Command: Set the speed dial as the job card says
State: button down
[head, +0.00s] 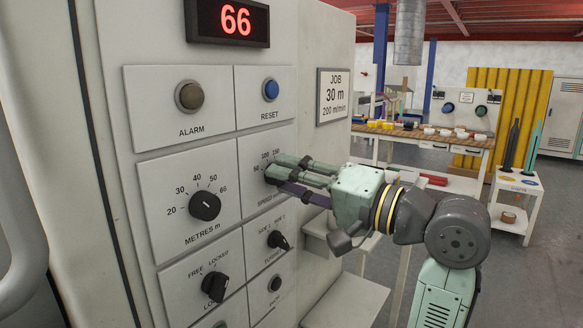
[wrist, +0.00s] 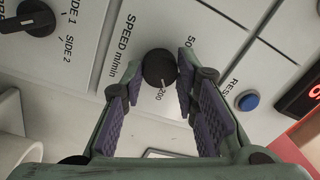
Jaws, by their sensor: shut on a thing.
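The job card (head: 333,96) reads "JOB 30 m 200 m/min". The black speed dial (wrist: 159,68) shows in the wrist view between the fingers of my gripper (wrist: 158,68). Its white pointer mark faces down, toward the printed "200". The "50" label is at its upper right; other scale numbers are hidden there by a finger. In the head view my gripper (head: 277,172) reaches the panel from the right. It is shut on the speed dial and mostly covers it there; "50", "100" and "150" show above the fingers.
A red display (head: 228,21) reads 66. Nearby are the ALARM lamp (head: 189,96), the blue RESET button (head: 271,90), the METRES dial (head: 205,206), the FREE/LOCKED knob (head: 215,287) and the SIDE knob (head: 278,240). A workbench (head: 425,134) stands behind at the right.

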jog(key=shift+r+m+p, duration=0.1)
jog(key=shift+m+p, duration=0.45)
jog(key=shift+m, duration=0.45)
jog(key=c, duration=1.2)
grip_release()
jog(key=shift+c, duration=0.2)
jog(key=v, duration=1.2)
